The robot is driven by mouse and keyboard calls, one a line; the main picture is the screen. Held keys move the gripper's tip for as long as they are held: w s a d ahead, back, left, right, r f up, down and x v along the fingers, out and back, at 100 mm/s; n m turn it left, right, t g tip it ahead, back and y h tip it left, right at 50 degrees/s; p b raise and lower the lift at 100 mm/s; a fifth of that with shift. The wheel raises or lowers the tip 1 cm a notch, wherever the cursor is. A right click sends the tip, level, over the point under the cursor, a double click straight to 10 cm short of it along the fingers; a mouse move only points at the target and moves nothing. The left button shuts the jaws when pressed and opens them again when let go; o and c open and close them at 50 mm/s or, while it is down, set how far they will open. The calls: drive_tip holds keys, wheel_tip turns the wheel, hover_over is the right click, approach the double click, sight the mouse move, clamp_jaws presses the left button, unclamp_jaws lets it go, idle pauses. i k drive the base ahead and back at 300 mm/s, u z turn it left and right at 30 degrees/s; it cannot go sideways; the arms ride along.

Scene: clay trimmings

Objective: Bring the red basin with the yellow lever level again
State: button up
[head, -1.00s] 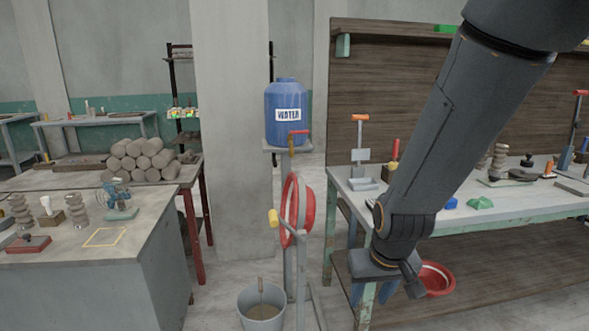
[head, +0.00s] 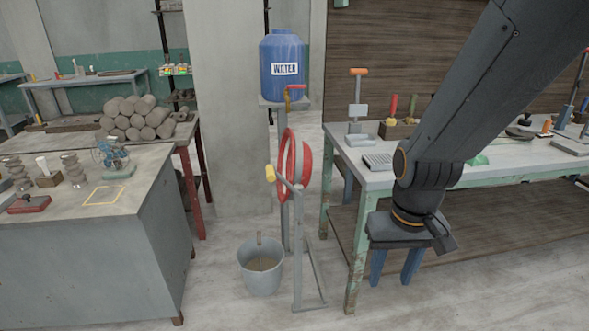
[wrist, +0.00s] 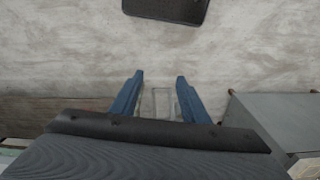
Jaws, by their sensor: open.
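The red basin (head: 302,168) is tipped steeply on its grey stand in the head view, so its rim stands nearly upright. The yellow lever (head: 270,173) juts out at the left of the stand, near the basin's lower half. My gripper (head: 395,280) hangs to the right of the stand and lower than the lever, in front of the green-legged bench. Its blue fingers are apart and empty, clear of basin and lever. In the wrist view my open gripper (wrist: 159,76) points over bare floor. Neither the basin nor the lever can be made out there.
A blue water tank (head: 282,66) with a red tap stands above the basin. A grey bucket (head: 262,270) is on the floor left of the stand. A grey worktable (head: 130,215) is at left, a green-legged bench (head: 355,240) at right. Floor in front is open.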

sight(296, 157)
drive_tip(key=z, duration=1.1)
drive_tip(key=k, duration=0.7)
drive_tip(key=u, duration=1.4)
drive_tip(key=i, duration=0.5)
